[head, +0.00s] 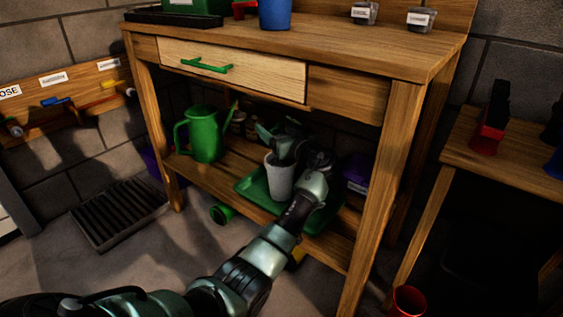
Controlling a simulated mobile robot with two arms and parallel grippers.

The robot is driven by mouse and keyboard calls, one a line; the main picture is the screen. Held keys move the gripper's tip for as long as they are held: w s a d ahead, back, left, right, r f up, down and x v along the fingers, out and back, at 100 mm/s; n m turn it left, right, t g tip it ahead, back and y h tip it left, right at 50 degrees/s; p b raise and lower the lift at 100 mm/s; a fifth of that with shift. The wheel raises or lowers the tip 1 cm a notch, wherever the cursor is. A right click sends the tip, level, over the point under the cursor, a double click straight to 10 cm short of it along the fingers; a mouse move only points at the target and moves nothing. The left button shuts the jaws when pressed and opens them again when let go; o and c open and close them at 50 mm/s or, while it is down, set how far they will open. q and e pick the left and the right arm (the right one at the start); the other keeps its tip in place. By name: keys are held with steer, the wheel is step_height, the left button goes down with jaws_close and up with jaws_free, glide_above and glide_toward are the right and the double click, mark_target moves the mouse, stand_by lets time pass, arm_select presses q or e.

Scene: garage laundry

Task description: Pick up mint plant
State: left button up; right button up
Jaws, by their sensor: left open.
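A light grey pot (279,178) stands upright on a green tray (256,186) on the lower shelf of the wooden bench. Dark green shapes above its rim look like leaves, but shadow and my gripper make them hard to tell apart; I cannot be sure this is the mint plant. My left arm reaches in from the bottom left. My left gripper (300,152) is open at the pot's upper right, close to the rim. I cannot tell whether it touches the pot or leaves. My right gripper is not in view.
A green watering can (205,135) stands left of the tray on the lower shelf (235,180). The bench top (330,45) is above my gripper, and its front right leg (378,200) is to the right. A purple item (357,174) lies behind the tray's right side.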

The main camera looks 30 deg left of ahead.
arm_select(q)
jaws_close()
steer(key=shift+r, duration=0.1)
